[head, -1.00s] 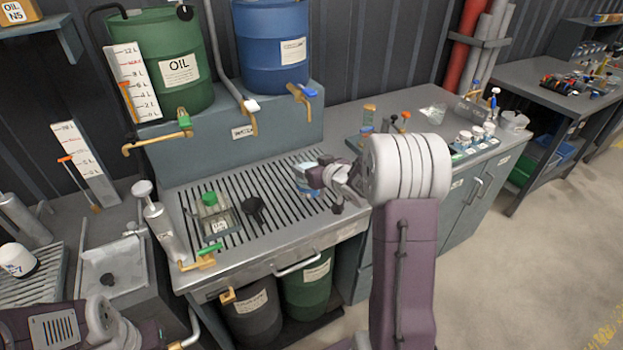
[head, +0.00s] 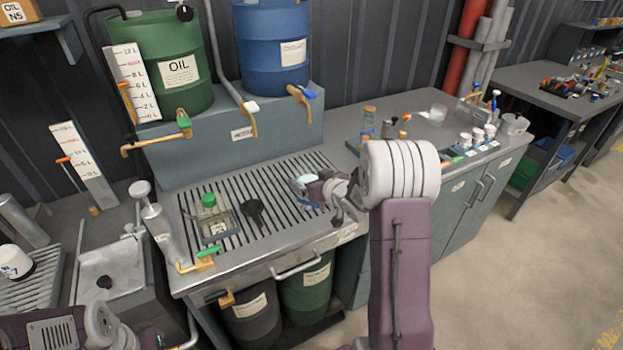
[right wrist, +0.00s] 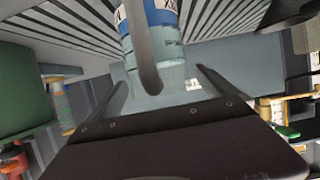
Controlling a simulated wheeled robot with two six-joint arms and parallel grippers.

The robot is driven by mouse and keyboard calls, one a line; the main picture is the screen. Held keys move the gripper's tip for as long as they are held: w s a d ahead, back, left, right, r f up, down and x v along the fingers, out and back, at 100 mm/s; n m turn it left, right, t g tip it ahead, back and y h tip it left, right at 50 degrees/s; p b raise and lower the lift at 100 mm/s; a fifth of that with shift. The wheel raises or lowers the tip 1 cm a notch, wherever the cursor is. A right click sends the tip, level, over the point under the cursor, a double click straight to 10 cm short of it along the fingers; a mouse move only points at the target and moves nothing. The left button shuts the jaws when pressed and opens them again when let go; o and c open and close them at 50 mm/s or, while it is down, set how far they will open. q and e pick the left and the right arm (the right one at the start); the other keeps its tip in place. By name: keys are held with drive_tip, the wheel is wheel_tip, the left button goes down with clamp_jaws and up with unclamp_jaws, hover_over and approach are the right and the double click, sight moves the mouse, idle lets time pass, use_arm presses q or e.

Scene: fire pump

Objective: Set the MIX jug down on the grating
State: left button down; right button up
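The MIX jug (head: 307,181) is clear with a blue and white label and stands on the slatted grating (head: 285,172), partly hidden by my right gripper in the head view. In the right wrist view the jug (right wrist: 158,58) appears upside down, with its grey handle toward the camera. My right gripper (head: 328,199) is at the jug's right side. In the wrist view its two fingers (right wrist: 165,88) are spread wide on either side of the handle, with gaps. My left arm shows at the lower left of the head view; its fingers cannot be made out.
A green-capped square container (head: 211,215) and a dark funnel-like item (head: 252,207) stand on the grating to the left. A metal pump cylinder (head: 160,225) is at its left edge. Green OIL (head: 170,62) and blue (head: 270,50) drums with taps stand behind. The grating's front middle is clear.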

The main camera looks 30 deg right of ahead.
drive_tip(key=shift+r, duration=0.1)
drive_tip(key=p+v, duration=0.1)
drive_tip(key=v, duration=1.1)
drive_tip(key=s+a+f+g, duration=0.6)
drive_tip(key=s+a, duration=0.1)
drive_tip(key=s, duration=0.2)
drive_tip(key=s+a+f+g, duration=0.6)
drive_tip(key=s, duration=0.3)
drive_tip(key=shift+a+m, duration=0.3)
drive_tip(key=shift+a, duration=0.1)
